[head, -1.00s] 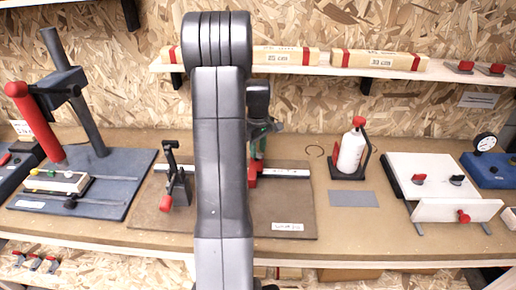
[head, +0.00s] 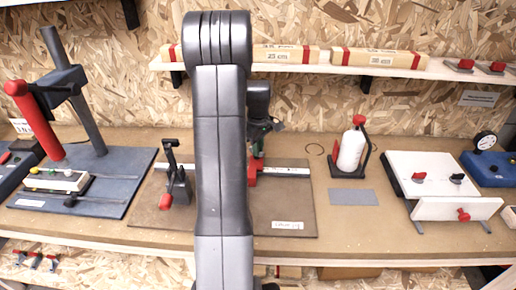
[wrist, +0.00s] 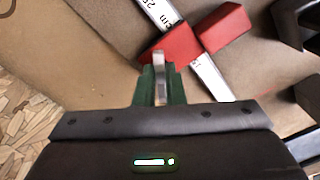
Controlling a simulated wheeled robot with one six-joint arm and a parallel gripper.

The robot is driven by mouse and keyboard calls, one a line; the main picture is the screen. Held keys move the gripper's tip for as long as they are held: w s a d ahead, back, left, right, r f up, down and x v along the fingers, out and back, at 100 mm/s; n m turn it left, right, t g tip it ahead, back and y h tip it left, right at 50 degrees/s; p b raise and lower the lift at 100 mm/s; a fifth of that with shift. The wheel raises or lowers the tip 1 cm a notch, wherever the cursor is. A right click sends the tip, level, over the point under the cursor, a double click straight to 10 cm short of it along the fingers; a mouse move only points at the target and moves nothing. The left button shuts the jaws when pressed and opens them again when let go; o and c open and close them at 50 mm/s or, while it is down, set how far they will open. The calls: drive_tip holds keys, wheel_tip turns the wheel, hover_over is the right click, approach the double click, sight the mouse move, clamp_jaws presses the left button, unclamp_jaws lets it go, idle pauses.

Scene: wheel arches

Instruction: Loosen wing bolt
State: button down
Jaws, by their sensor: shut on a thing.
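The wing bolt (wrist: 159,62) shows in the wrist view as a small light metal piece standing at the edge of a red slider block (wrist: 180,44). My gripper (wrist: 159,86) has its green fingers shut on it, one on each side. The red block sits across a silver scale bar (wrist: 217,82) with printed marks. In the head view the red block (head: 253,168) sits on the bar (head: 288,170), and my gripper (head: 257,142) is just above it. My arm hides part of the bar and board there, and the bolt is too small to make out.
A black stop with a red knob (head: 166,200) stands left on the brown board (head: 290,205). A red-handled lever press (head: 35,120) is at the left. A white bottle (head: 351,150), a grey plate (head: 353,197) and a white fixture (head: 457,208) are at the right.

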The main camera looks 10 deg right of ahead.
drive_tip(key=n, duration=0.4)
drive_tip(key=shift+w+d+n+b, duration=0.1)
drive_tip(key=shift+w+n+b, duration=0.05)
drive_tip(key=shift+n+b, duration=0.2)
drive_tip(key=shift+n, duration=2.05)
drive_tip(key=c, duration=1.5)
unclamp_jaws()
drive_tip(key=shift+w, duration=0.1)
wheel_tip(320, 180, up, 14)
drive_tip(key=b, duration=0.1)
drive_tip(key=shift+f+b, duration=0.15)
drive_tip(key=shift+b, duration=0.15)
